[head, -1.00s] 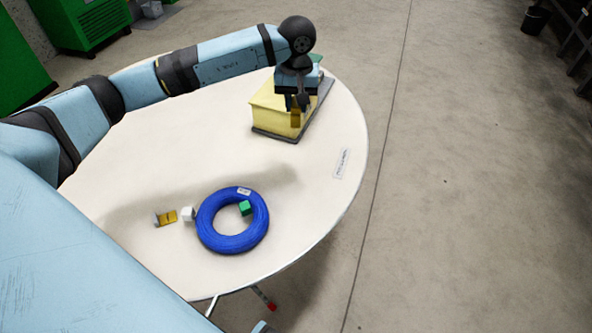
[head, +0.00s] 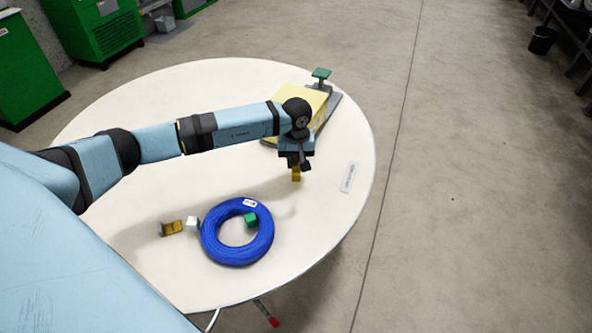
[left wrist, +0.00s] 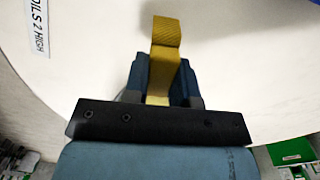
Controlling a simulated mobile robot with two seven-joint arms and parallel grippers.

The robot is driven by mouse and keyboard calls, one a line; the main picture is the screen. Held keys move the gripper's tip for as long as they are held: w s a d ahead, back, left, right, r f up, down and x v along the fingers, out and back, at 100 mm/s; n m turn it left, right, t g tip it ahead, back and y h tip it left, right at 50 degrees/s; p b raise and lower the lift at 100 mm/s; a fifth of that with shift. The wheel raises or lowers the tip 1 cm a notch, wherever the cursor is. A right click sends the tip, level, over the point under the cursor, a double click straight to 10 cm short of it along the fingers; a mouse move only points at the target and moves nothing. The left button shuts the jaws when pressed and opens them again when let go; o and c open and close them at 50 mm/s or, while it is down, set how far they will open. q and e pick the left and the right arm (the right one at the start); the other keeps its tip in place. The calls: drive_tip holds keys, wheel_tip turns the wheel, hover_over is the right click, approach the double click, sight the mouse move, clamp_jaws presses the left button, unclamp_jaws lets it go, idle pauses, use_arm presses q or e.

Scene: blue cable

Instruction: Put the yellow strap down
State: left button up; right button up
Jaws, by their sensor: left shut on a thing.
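The yellow strap (head: 296,174) hangs from my left gripper (head: 297,164), which is shut on it. In the left wrist view the strap (left wrist: 166,42) sticks out between the fingers of the gripper (left wrist: 163,88). In the head view the gripper is in front of the yellow box and beyond the blue cable coil (head: 213,247). Whether the strap's lower end touches the table cannot be told. My right gripper is not in view.
The round white table (head: 120,100) carries a yellow box on a grey base with a green-topped post (head: 321,74). A white label (head: 348,177) lies near the right edge.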

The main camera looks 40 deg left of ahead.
sight(296, 171)
use_arm(q)
wheel_tip(296, 171, down, 4)
drive_tip(key=shift+r, duration=0.15)
drive_tip(key=shift+f, duration=0.2)
drive_tip(key=shift+f+b, duration=0.2)
drive_tip(key=shift+b, duration=0.1)
drive_tip(key=o, duration=0.9)
drive_tip(key=shift+c, duration=0.2)
drive_tip(key=shift+r, duration=0.1)
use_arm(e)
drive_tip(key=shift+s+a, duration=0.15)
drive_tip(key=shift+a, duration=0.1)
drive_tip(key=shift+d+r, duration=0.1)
